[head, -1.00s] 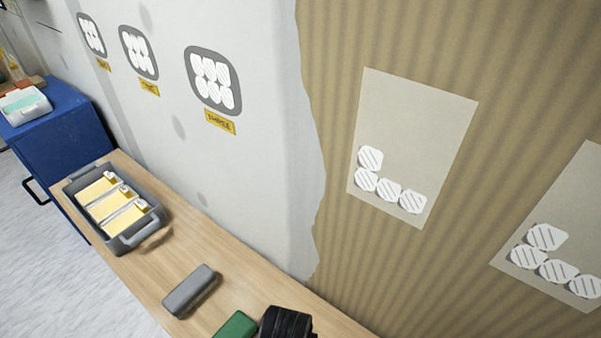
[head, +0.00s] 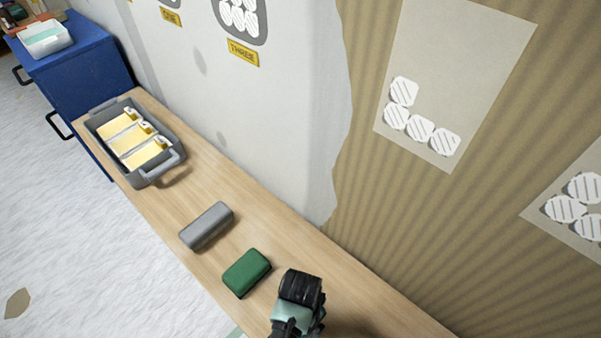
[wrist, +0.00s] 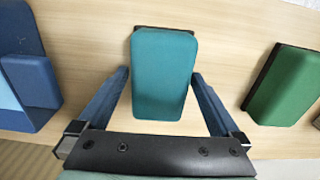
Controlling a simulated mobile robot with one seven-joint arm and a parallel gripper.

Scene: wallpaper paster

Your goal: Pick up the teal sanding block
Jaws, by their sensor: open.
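The teal sanding block (wrist: 163,72) lies on the wooden bench top in the wrist view, its long side running away from my gripper. My gripper (wrist: 160,78) is open, with one blue finger on each side of the block's near part. The fingertips look close to its sides; I cannot tell whether they touch or how high they are. Nothing is held. In the head view my gripper is at the bottom, hidden by dark and teal parts of my arm (head: 300,288), and I cannot make out the teal block there.
A green block (wrist: 288,88) lies to the right in the wrist view and shows in the head view (head: 246,272). A blue object (wrist: 32,82) is at left. A grey block (head: 207,226) and a grey tray (head: 150,176) of yellow items stand farther along the bench. The patterned wall borders the bench.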

